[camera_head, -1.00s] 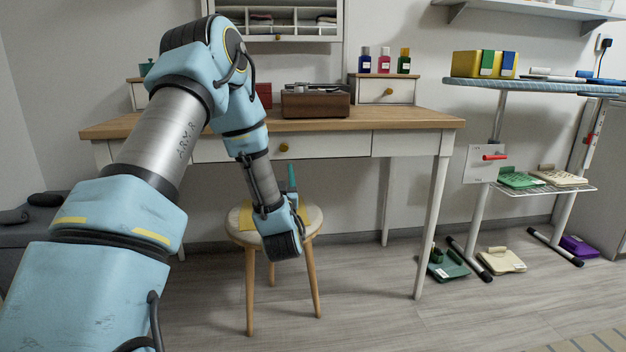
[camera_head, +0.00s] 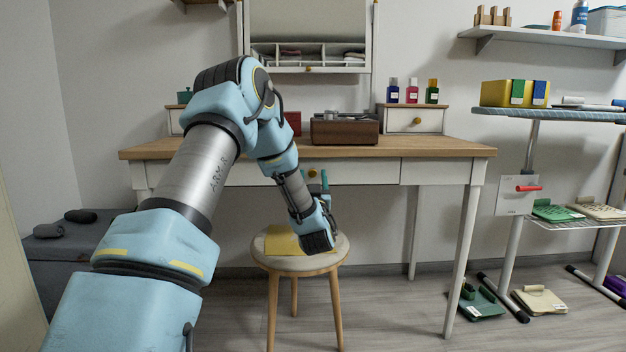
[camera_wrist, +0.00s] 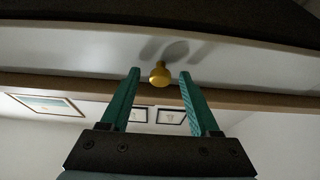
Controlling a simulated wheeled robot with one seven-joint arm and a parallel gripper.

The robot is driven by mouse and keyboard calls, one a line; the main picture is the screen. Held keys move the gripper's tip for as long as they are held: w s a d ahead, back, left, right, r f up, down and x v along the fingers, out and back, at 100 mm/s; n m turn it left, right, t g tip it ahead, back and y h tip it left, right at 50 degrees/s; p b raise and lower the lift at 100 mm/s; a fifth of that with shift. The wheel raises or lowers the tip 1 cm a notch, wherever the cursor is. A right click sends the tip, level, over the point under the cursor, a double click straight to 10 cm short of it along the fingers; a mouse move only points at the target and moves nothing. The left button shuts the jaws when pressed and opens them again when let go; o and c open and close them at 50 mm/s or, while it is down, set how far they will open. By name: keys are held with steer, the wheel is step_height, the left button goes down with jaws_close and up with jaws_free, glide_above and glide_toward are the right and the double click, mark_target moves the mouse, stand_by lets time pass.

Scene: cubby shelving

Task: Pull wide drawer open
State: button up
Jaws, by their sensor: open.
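The wide drawer (camera_head: 362,172) is the long white front under the wooden desktop, and it looks shut. Its round gold knob (camera_head: 312,173) is partly hidden by my gripper's teal fingers in the head view. My gripper (camera_head: 319,179) is open, with its fingers pointing up at the drawer front above the stool. In the wrist view, the knob (camera_wrist: 160,75) stands between the two teal fingertips, with a gap on each side. The pale drawer front (camera_wrist: 80,52) lies just beyond them.
A round stool (camera_head: 301,263) with a yellow item on its seat stands below my gripper. On the desk are a brown box (camera_head: 344,131) and a small drawer unit (camera_head: 411,120) with bottles on top. The ironing board (camera_head: 560,114) stands at right.

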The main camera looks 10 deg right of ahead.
jaws_close()
stand_by(0.6)
stand_by(0.9)
